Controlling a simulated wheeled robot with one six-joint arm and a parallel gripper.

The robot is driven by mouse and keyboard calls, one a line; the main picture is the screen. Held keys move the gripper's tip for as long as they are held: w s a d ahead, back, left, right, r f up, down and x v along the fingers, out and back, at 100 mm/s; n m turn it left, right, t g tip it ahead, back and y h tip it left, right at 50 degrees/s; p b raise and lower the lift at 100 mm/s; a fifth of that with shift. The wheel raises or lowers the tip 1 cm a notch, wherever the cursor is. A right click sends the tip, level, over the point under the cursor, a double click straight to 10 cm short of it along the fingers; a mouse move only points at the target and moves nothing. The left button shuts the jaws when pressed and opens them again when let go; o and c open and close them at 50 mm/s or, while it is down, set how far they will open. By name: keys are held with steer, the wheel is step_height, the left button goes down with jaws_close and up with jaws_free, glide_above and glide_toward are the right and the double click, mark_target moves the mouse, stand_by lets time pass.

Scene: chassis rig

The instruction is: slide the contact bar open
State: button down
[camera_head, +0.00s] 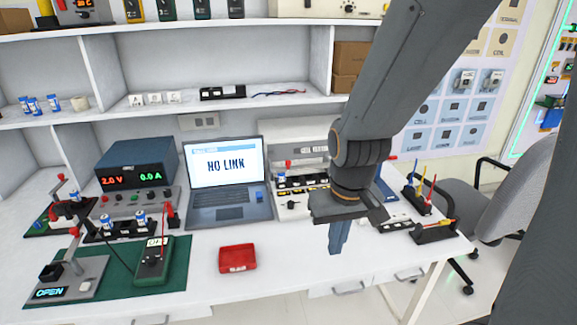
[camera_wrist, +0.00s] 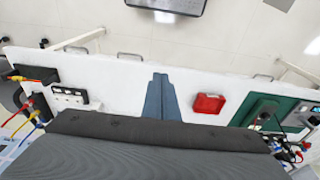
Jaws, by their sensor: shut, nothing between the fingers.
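My gripper (camera_head: 338,238) is shut and empty, its blue fingers pointing down over the front of the white bench, right of the laptop. In the wrist view the fingers (camera_wrist: 159,98) lie together with nothing between them. No part is clearly marked as the contact bar, and I cannot tell which it is. A grey switch unit (camera_head: 88,275) with a red-knobbed lever and a display reading "OPEN" stands at the front left, far from my gripper. A grey unit (camera_head: 300,135) with a row of dark and yellow parts stands behind my gripper, partly hidden by my arm.
A red tray (camera_head: 237,268) lies left of my gripper and also shows in the wrist view (camera_wrist: 208,103). A laptop (camera_head: 228,180), a power supply (camera_head: 135,175) and a green meter (camera_head: 152,262) stand further left. Tool holders (camera_head: 432,232) stand at the right edge. Bench around the tray is clear.

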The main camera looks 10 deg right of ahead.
steer(key=shift+d, duration=0.1)
steer(key=w+f+n+t+y+b, duration=0.2)
steer(key=w+n+t, duration=0.3)
steer(key=w, duration=0.6)
steer(key=w+d+f+n+t+y+b, duration=0.1)
steer(key=w+f+n+t+b, duration=0.2)
steer(key=w+n, duration=0.6)
steer(key=w+f+n+t+y+b, duration=0.2)
steer(key=w+f+n+t, duration=0.3)
steer(key=w, duration=0.9)
steer(key=n+t, duration=0.2)
steer(key=shift+w+d+f+t+y, duration=0.15)
steer(key=shift+w+d+t+y, duration=0.05)
steer(key=shift+w+t+y, duration=0.15)
